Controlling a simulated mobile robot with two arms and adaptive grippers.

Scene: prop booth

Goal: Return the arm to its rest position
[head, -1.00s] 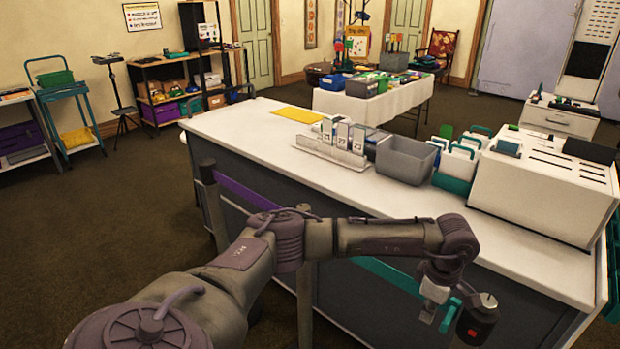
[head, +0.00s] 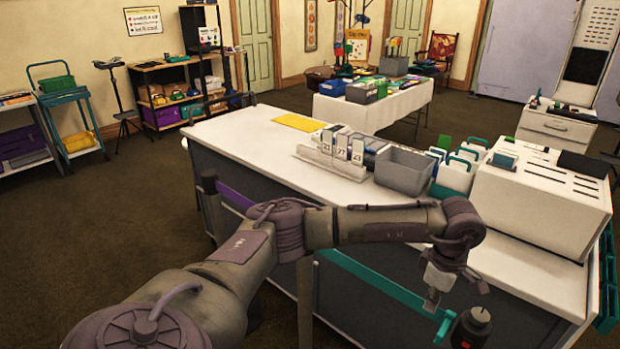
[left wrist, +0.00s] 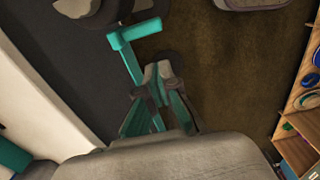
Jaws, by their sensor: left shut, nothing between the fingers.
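My left arm (head: 380,224) reaches in from the lower left, in front of the white-topped counter (head: 235,123), with its wrist bent downward. My left gripper (head: 433,303) hangs from it, pointing down beside the counter's dark front. In the left wrist view its grey fingertips (left wrist: 160,75) are together with nothing between them, above the brown carpet. A teal bar (left wrist: 135,33) shows just beyond the fingertips. My right gripper is not in view.
On the counter stand a rack of numbered cards (head: 335,160), a grey bin (head: 403,172) and a white slotted cabinet (head: 545,195). A teal rail (head: 365,275) runs along the counter's front, close to my gripper. Open carpet (head: 110,235) lies to the left.

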